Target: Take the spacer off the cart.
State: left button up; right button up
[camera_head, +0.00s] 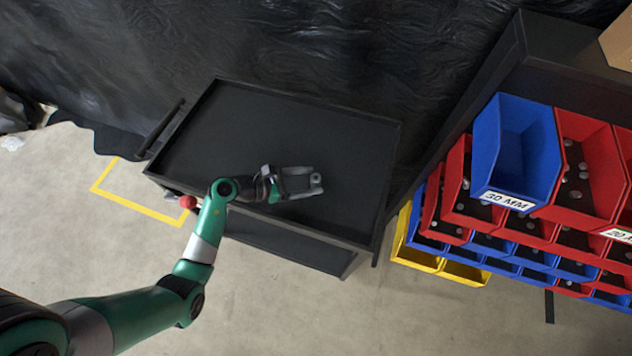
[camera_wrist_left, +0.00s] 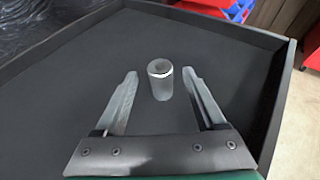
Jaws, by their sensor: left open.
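The spacer (camera_wrist_left: 161,82) is a small grey metal cylinder with a hole in its top. It stands upright on the black cart (camera_head: 270,125), toward the right front part of its top tray. It also shows in the head view (camera_head: 316,180), near the fingertips. My left gripper (camera_head: 301,183) is open over the cart's top. In the left wrist view its two fingers (camera_wrist_left: 160,84) point at the spacer, one on each side, with gaps between fingers and spacer. My right gripper is in neither view.
A raised rim (camera_wrist_left: 275,95) runs around the cart's top. Stacked blue, red and yellow bins (camera_head: 515,155) stand to the right, several holding small parts. A red ball-shaped knob (camera_head: 188,202) is at the cart's front left. The left and back of the tray are clear.

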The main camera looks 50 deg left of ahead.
aim_at(325, 183)
pick_arm(q)
jog(key=b+x, duration=0.2)
jog(key=x, duration=0.2)
jog(key=shift+w+d+r, duration=0.1)
jog(key=shift+w+d, duration=0.05)
jog(key=shift+w, duration=0.15)
jog(key=shift+w+d, duration=0.1)
jog(key=shift+w, duration=0.2)
grip_shut()
